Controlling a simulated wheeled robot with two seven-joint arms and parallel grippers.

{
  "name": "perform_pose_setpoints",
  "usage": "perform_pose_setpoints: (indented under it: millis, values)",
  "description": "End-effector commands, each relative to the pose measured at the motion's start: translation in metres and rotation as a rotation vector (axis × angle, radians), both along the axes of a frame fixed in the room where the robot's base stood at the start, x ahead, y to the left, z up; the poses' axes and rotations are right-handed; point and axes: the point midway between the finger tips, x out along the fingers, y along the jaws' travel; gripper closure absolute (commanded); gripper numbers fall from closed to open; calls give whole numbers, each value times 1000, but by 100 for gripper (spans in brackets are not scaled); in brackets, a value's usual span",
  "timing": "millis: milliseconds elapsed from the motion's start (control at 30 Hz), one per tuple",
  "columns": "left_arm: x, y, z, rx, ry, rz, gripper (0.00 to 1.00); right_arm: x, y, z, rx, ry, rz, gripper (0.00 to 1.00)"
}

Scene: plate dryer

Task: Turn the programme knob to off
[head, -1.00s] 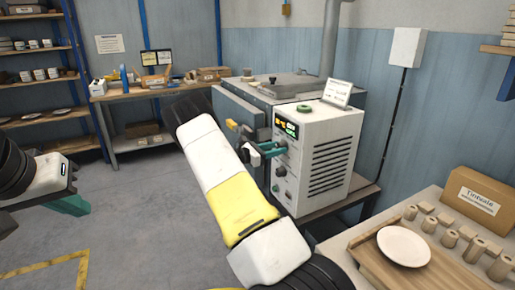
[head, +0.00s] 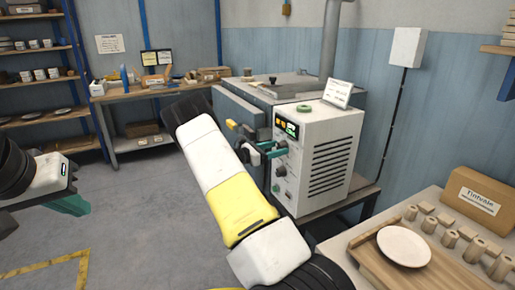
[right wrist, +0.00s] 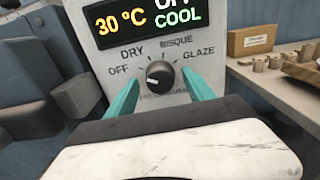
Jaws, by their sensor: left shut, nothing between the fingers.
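The programme knob (right wrist: 160,75) is a small dark dial with a white pointer mark on the grey control box front (head: 288,170). Labels OFF, DRY, BISQUE and GLAZE arc around it from left to right. In the right wrist view the white mark is on the knob's left part, on the side of OFF; its exact setting is hard to tell. My right gripper (right wrist: 160,88) is open, its two teal fingers on either side of the knob with visible gaps. In the head view the right gripper (head: 272,149) hides the knob. My left gripper (head: 72,205) is shut and empty, far left.
The box's display (right wrist: 150,17) reads 30 °C and COOL. A kiln-like metal cabinet (head: 245,108) stands behind the box. A side table at right holds a plate (head: 404,246), wooden pegs and a carton (head: 485,200). The floor at left is clear.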

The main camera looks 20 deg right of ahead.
Motion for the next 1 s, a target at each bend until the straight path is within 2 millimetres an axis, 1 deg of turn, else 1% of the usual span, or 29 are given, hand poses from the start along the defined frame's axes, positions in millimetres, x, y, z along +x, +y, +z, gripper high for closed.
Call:
perform_pose_setpoints:
  millis: [133,233,500,633,800,1000]
  values:
    - [0,0,0,0,0,0,100,0,1,0,0,-1,0,38]
    - [0,0,0,0,0,0,100,0,10,0,0,-1,1,38]
    - [0,0,0,0,0,0,100,-4,55,0,0,0,2,38]
    - [0,0,0,0,0,0,100,-5,71,0,0,0,2,38]
    - [0,0,0,0,0,0,100,-6,78,0,0,0,0,38]
    - [0,0,0,0,0,0,100,-6,78,0,0,0,0,38]
